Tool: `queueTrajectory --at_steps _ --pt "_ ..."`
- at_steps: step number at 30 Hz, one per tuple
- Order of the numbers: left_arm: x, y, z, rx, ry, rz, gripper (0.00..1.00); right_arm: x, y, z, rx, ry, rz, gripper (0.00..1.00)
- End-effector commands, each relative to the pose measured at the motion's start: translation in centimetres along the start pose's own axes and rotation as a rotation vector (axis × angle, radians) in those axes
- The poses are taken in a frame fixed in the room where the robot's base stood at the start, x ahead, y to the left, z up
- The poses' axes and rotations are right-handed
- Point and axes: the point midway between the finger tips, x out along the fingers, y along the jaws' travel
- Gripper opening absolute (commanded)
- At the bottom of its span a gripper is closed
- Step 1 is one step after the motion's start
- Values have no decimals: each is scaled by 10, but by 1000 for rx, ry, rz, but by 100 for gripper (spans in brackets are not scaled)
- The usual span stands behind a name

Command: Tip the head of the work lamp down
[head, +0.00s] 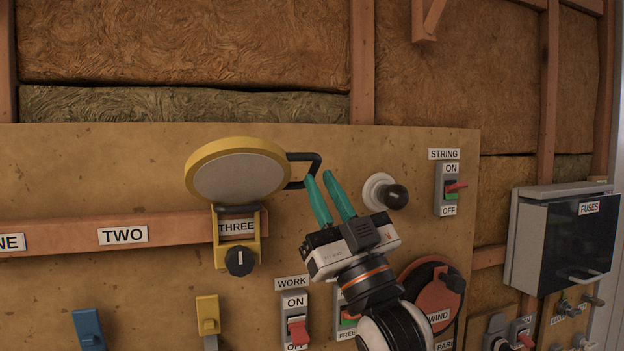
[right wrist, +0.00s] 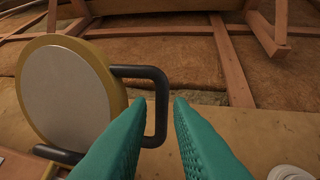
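The work lamp has a round yellow-rimmed head (head: 238,172) with a pale grey face, on a yellow bracket (head: 221,250) with a black knob below. A black U-shaped handle (head: 303,156) sticks out from the head's right side. My right gripper (head: 319,176) is open, its teal fingertips at the handle's outer end. In the right wrist view, the handle's outer bar (right wrist: 161,100) shows between the two fingers; I cannot tell whether either touches it. The lamp head (right wrist: 68,92) fills the left of that view. My left gripper is not in view.
A round white mount with a black knob (head: 396,197) is right of my fingers. The STRING switch (head: 449,188) is farther right. The WORK switch (head: 295,320) and a red WIND crank (head: 432,293) are below. The fuse box (head: 565,240) is at far right.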

Motion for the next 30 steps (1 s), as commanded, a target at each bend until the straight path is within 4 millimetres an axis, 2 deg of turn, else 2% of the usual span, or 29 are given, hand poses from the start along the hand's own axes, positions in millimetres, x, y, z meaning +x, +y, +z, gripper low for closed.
queueTrajectory --at_steps 1,3,9,13,23,26,29,30 --pt "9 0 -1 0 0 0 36 -16 0 -4 -1 1 0 19" --pt "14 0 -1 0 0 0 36 -30 0 -3 0 0 0 19" --pt "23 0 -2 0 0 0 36 -57 0 -2 1 1 0 19" --pt "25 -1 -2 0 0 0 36 -63 0 -1 0 0 0 19" --pt "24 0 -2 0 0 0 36 -64 0 -1 1 3 -1 19" --pt "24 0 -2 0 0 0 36 -73 -4 -16 5 53 -16 19" --pt "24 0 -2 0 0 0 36 -99 -11 -52 16 183 -54 19" --pt "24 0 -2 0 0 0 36 -115 -15 -72 22 257 -74 19"
